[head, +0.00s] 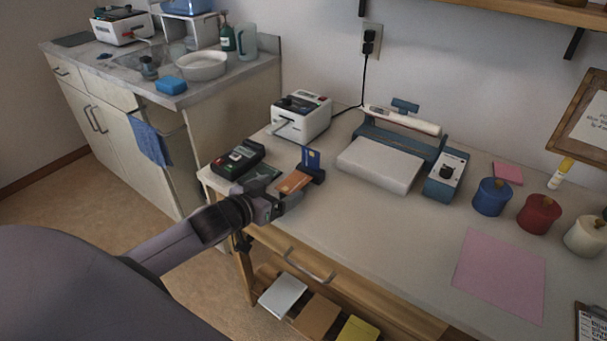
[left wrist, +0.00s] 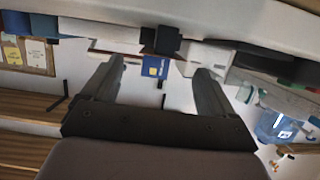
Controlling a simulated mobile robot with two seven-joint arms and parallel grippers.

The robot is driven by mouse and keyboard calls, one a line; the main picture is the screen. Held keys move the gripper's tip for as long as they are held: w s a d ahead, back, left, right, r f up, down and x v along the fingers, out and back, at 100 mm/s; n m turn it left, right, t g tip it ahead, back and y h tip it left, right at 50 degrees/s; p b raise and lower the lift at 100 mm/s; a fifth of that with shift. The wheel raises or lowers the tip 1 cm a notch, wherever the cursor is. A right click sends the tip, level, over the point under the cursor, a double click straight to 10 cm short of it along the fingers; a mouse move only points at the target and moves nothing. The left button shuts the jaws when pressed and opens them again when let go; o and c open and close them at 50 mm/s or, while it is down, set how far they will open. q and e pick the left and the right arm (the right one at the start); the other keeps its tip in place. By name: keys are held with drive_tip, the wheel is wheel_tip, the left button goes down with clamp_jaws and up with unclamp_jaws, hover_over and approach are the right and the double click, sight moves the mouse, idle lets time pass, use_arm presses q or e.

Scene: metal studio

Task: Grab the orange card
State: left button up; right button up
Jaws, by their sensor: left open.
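An orange card (head: 296,182) shows near the front left edge of the table, just beyond my left gripper in the head view. Whether it lies flat or is held up by a stand cannot be told. A blue card (head: 310,158) stands upright in a small dark holder (head: 319,175) behind it. My left gripper (head: 281,188) is open, its fingers spread close to the orange card. In the left wrist view, the blue card (left wrist: 155,67) shows upside down between the fingers (left wrist: 160,78); I cannot make out the orange card there. My right gripper is not in view.
A dark card terminal (head: 237,158) stands left of the gripper. A white printer-like machine (head: 301,117) is behind, and a laminator-like device (head: 385,160) stands to the right. A pink sheet (head: 500,275) lies at the right; the front middle of the table is clear.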

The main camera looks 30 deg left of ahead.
sight(293, 183)
use_arm(q)
drive_tip(key=shift+x, duration=3.4)
drive_tip(key=shift+f, duration=0.15)
drive_tip(key=c, duration=1.1)
